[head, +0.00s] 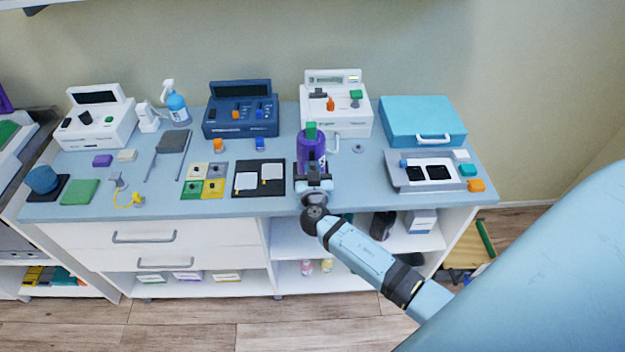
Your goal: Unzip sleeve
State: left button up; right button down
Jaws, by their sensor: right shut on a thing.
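A purple sleeve-like thing (311,146) with a green top stands upright near the middle of the counter. My right gripper (314,181) reaches in from the front right and is shut at the near, lower side of the purple thing. Its fingers hide the exact spot they hold, and no zip or pull tab can be made out at this size. My left gripper is not in view.
The counter (350,190) holds a dark blue device (240,118) and a white device (350,120) behind. A black mat (258,190) with white pads lies left of my gripper. A teal case (420,115) and a grey tray (400,183) are right.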

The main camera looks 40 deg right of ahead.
aim_at(312, 153)
notch_tip(312, 153, up, 3)
jog(key=shift+r, duration=0.15)
jog(key=c, duration=1.1)
grip_release()
